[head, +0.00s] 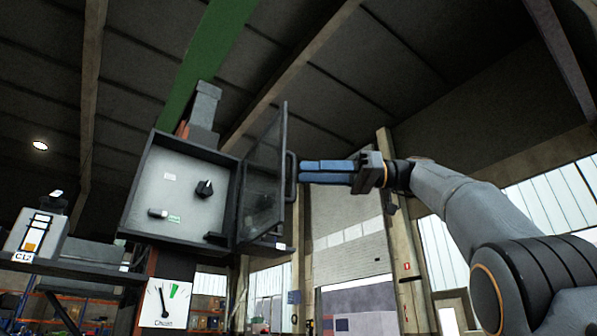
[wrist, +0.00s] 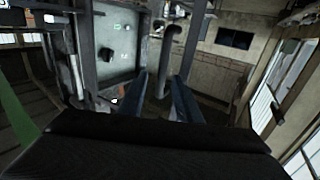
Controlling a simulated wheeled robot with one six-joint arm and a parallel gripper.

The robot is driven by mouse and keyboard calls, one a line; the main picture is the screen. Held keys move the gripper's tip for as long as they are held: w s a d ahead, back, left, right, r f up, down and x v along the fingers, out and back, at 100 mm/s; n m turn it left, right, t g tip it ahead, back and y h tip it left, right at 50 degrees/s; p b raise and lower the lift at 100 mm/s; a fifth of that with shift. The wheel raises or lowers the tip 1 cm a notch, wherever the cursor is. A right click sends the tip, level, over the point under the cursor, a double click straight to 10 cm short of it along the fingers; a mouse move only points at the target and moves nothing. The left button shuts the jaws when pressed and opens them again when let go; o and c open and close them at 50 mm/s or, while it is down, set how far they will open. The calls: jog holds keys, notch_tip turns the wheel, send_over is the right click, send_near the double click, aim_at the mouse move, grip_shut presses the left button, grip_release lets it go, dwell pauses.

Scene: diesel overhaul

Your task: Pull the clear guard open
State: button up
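The clear guard (head: 262,185) is a dark-framed see-through door on the right side of a grey box (head: 150,190). It stands swung out, so the box front is uncovered. Its dark bar handle (head: 291,178) is on its outer edge and also shows in the wrist view (wrist: 168,50). My gripper (head: 301,172) reaches in from the right, its blue fingertips close to the handle. In the wrist view the fingers (wrist: 160,82) stand apart, with the handle in line with the gap. I cannot tell whether they touch it.
Inside the box are a black knob (head: 204,188) and a small lever (head: 158,213). A device marked CL2 (head: 36,232) stands at left. The space to the right of the handle is open around my arm.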

jog(key=shift+d, duration=1.65)
